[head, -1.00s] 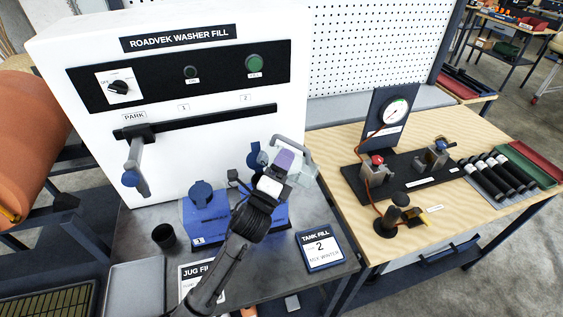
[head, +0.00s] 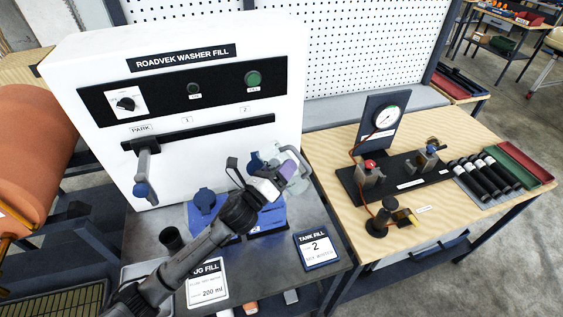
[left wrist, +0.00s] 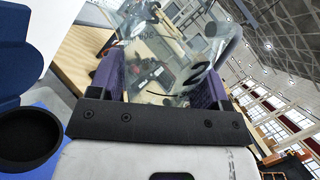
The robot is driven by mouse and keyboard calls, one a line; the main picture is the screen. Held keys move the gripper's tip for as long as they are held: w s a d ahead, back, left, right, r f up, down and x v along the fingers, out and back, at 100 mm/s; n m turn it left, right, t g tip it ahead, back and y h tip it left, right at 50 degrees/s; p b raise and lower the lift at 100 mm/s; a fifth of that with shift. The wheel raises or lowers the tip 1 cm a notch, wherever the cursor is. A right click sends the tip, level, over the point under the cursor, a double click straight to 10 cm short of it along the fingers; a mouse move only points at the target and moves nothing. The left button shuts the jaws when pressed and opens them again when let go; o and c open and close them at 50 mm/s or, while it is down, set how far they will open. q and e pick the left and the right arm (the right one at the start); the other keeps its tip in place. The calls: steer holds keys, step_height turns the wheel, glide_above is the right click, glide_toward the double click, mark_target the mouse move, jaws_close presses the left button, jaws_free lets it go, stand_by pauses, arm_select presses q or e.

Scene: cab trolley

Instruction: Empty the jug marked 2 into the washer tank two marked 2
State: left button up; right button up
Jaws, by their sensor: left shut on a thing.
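My left gripper (head: 284,173) is shut on a clear jug (head: 298,184), beside the white machine's right edge. In the left wrist view, the jug (left wrist: 170,45) shows a dark 2 between my purple finger pads and looks tilted. Two blue tanks stand on the grey bench: the left tank (head: 203,206) has a blue cap on top, and the right tank (head: 268,218) is partly hidden by my arm. A raised blue cap (head: 255,162) shows just left of the jug. A round black opening (left wrist: 25,140) is at the wrist view's left. I cannot tell whether liquid is flowing.
The white washer fill machine (head: 200,90) stands behind, with a parked nozzle (head: 142,182). A black cup (head: 172,239), a jug fill card (head: 207,287) and a tank fill card (head: 318,250) lie around the bench. A wooden table (head: 440,230) with a gauge rig is to the right.

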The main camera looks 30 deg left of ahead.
mark_target(270, 161)
arm_select(q)
steer(key=shift+a+r+m+g+h+p, duration=0.2)
steer(key=shift+a+m+g+p, duration=0.1)
steer(key=shift+m+p, duration=0.6)
steer(key=shift+a+r+m+g+h+p, duration=0.2)
steer(key=shift+a+m+g+p, duration=0.1)
steer(key=shift+m+p, duration=0.55)
steer(key=m+p, duration=0.1)
steer(key=p, duration=0.1)
steer(key=m+p, duration=0.1)
steer(key=p, duration=0.1)
steer(key=a+m+g+p, duration=0.1)
steer(key=p, duration=0.1)
steer(key=shift+s+a+r, duration=0.1)
steer(key=shift+s+r, duration=0.1)
steer(key=shift+r, duration=0.05)
steer(key=shift+a+m+g+p, duration=0.15)
steer(key=shift+m+g+p, duration=0.15)
steer(key=shift+m+p, duration=0.5)
steer(key=shift+a+f, duration=0.1)
